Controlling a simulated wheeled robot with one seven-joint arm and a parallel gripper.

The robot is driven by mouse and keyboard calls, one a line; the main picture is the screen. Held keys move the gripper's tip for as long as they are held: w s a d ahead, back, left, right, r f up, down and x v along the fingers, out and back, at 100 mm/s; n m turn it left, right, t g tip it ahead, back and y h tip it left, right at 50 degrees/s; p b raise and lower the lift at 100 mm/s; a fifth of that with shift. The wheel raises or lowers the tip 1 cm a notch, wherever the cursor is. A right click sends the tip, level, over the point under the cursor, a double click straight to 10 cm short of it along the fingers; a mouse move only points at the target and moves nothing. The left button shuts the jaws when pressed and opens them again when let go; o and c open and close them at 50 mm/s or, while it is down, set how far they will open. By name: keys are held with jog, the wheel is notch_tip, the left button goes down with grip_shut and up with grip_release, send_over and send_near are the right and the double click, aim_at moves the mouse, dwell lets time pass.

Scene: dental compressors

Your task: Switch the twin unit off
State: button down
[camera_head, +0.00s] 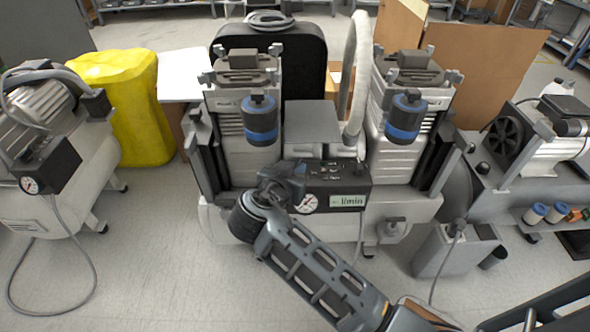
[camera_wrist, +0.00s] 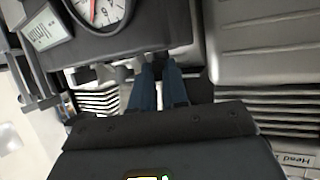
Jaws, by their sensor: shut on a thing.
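The twin unit (camera_head: 318,115) stands in the centre of the head view, with two motor heads above a white tank. Its black control box (camera_head: 352,180) carries a round gauge (camera_head: 306,204) and a pale label (camera_head: 348,201). The gauge (camera_wrist: 100,10) and label (camera_wrist: 45,28) also show in the wrist view, at the upper left. My gripper (camera_head: 293,172) is at the left end of the control box. Its blue fingers (camera_wrist: 158,72) are close together, shut on a small part by the box; the fingers hide most of that part, and the switch position cannot be told.
Another compressor (camera_head: 50,165) stands at the left, with a yellow bag (camera_head: 130,100) behind it. A further compressor (camera_head: 545,155) stands at the right. A grey container (camera_head: 452,250) stands at the twin unit's right front. Floor at the front left is largely clear, apart from a hose.

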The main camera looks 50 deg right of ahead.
jog(key=shift+s, duration=0.1)
jog(key=n+t, duration=0.1)
jog(key=n+t+y+p, duration=0.1)
jog(key=n+t, duration=0.1)
jog(key=shift+s+d+p, duration=0.1)
jog(key=shift+s+p, duration=0.15)
jog(key=shift+p, duration=0.1)
jog(key=shift+s+d+n+t+y+p, duration=0.1)
jog(key=shift+n+t+y+p, duration=0.3)
jog(key=shift+n+t+y, duration=0.4)
jog(key=c, duration=1.1)
grip_release()
jog(key=shift+c, duration=0.2)
